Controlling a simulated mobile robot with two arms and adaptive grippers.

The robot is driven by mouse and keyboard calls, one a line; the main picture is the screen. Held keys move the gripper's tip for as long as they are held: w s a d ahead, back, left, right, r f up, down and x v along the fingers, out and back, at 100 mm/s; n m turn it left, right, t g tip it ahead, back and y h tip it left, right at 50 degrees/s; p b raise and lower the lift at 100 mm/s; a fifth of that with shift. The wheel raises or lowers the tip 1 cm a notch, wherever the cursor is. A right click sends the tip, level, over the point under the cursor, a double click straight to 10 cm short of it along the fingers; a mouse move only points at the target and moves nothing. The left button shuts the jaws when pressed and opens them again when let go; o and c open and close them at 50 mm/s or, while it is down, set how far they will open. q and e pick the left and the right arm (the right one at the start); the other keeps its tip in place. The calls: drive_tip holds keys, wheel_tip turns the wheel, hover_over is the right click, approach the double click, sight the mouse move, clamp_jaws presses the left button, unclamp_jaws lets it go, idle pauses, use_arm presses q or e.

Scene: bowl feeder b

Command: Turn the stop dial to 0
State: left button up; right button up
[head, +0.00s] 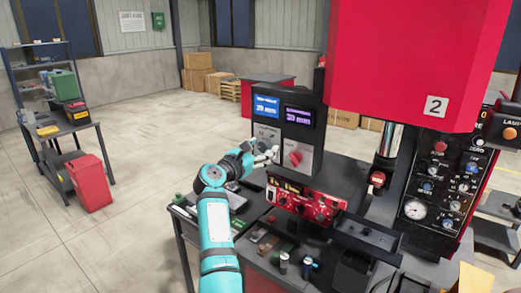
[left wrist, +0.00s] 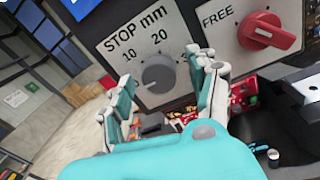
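The stop dial (left wrist: 158,74) is a grey round knob on a light panel marked "STOP mm", with 10 and 20 readable beside it. I cannot tell its exact setting. In the head view its panel (head: 266,132) sits below a blue display; the knob is mostly hidden by my gripper. My left gripper (head: 268,155) is open in front of that panel. In the left wrist view its fingers (left wrist: 160,98) stand apart, one on each side of the dial in the picture, with no clear contact. My right gripper is not in view.
A red rotary switch (left wrist: 270,31) marked "FREE" is just right of the dial; it also shows in the head view (head: 295,156). Below is a red control box (head: 305,199) with knobs. A large red machine (head: 415,60) stands at the right.

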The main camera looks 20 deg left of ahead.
sight(267, 114)
use_arm(q)
wheel_tip(267, 114, up, 10)
idle(0.6)
drive_tip(key=shift+f, duration=0.1)
